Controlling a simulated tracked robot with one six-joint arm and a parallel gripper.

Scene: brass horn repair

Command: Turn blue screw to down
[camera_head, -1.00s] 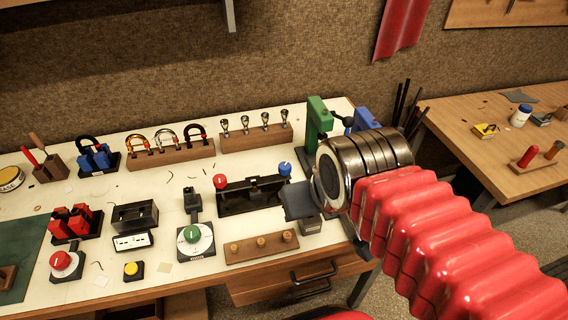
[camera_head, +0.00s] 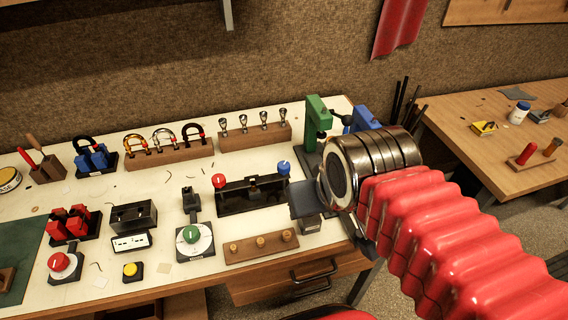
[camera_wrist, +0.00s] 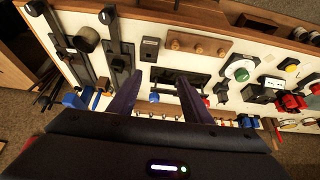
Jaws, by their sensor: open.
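The blue screw (camera_head: 283,168) is a round blue knob with a small pale mark on top. It sits at the right end of a low black fixture (camera_head: 240,205), with a red knob (camera_head: 219,181) at the left end. The way the mark points is too small to tell. My gripper (camera_head: 303,200) is just to the right of and nearer than the blue screw, partly hidden by my wrist. In the wrist view my gripper (camera_wrist: 159,77) has its two dark fingers spread apart with nothing held. The blue screw (camera_wrist: 154,98) shows between them, apparently untouched.
A green clamp (camera_head: 318,115) and a blue clamp (camera_head: 366,119) stand just behind my wrist. A wooden block with several mouthpieces (camera_head: 256,137) is behind the fixture. A wooden peg rack (camera_head: 262,249) and a green dial (camera_head: 190,234) are in front and left.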

